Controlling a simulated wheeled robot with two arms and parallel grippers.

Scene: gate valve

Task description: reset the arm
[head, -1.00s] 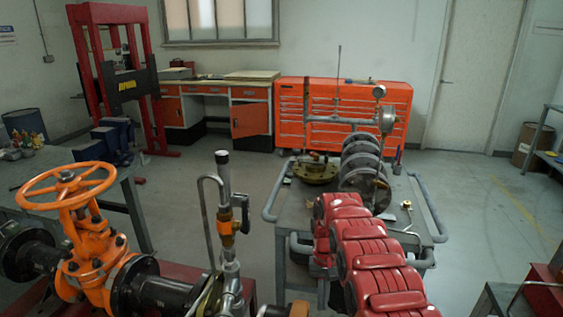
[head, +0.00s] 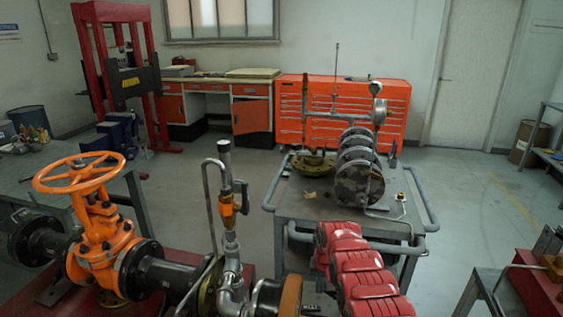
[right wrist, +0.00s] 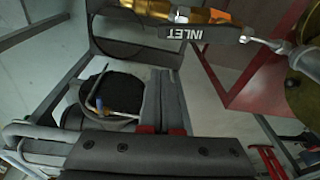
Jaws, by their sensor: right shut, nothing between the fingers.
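My right arm (head: 358,268), in red segmented covers, reaches up from the bottom of the head view in front of the grey cart. My right gripper (right wrist: 161,78) shows in the right wrist view with its two dark fingers side by side, shut and empty. In the head view its fingers are hard to make out. My left gripper is not in view. The orange gate valve (head: 100,245) with its orange handwheel (head: 80,172) stands at the left, on a black flanged pipe (head: 165,277). My right gripper is apart from the handwheel.
A grey cart (head: 300,207) carrying flanged metal parts stands beyond my right arm. An INLET tag (right wrist: 191,34) shows in the right wrist view. Orange cabinets (head: 385,108) line the back; the right floor has free room.

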